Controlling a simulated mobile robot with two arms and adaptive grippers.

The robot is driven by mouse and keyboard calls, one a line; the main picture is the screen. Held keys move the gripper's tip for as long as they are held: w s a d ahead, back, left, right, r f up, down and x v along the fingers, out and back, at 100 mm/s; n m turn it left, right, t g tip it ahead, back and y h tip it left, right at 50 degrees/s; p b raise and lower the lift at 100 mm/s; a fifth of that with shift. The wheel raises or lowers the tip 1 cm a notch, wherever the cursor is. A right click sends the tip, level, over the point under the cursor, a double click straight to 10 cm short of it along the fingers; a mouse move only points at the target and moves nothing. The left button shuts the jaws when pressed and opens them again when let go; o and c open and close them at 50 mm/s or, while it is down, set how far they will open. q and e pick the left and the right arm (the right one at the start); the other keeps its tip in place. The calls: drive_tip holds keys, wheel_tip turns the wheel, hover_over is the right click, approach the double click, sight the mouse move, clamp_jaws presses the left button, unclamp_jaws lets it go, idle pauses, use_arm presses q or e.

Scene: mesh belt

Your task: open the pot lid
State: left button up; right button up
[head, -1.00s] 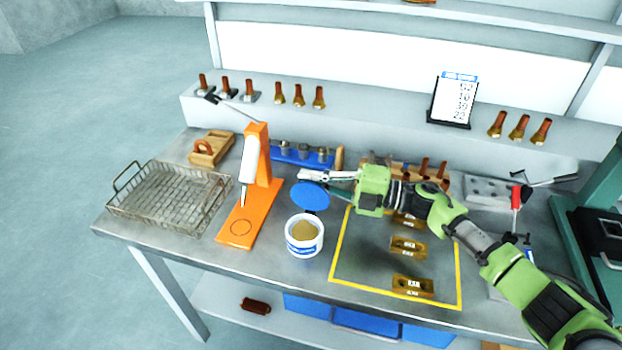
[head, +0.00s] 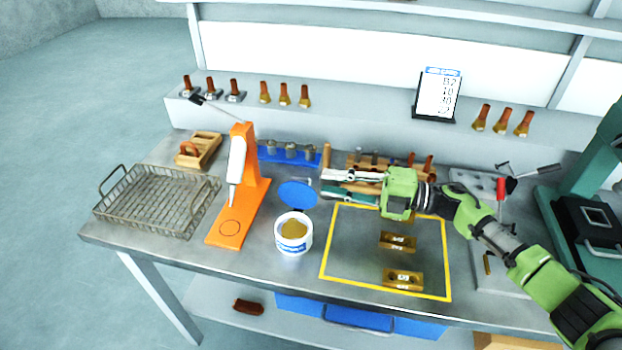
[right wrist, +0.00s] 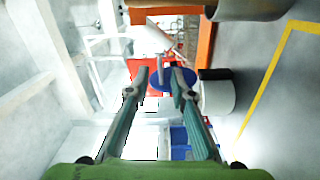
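The white pot (head: 293,247) with a blue label stands on the bench, and a tan content shows inside it. Its blue lid (head: 297,193) is raised, standing tilted up at the back of the rim, so the mouth is uncovered. In the right wrist view the lid (right wrist: 186,79) shows beyond the fingertips, beside the white pot (right wrist: 217,98). My right gripper (head: 323,183) is open and empty, with its fingers pointing left, just right of the lid; they look apart from it. The right wrist view shows the spread fingers (right wrist: 160,84). My left gripper is out of view.
An orange stand (head: 255,196) with a white tube is left of the pot, and a wire basket (head: 150,203) lies further left. A yellow outline with brass blocks (head: 398,242) is to the right. A blue rack (head: 272,153) and wooden holder stand behind.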

drive_tip(key=shift+v, duration=1.85)
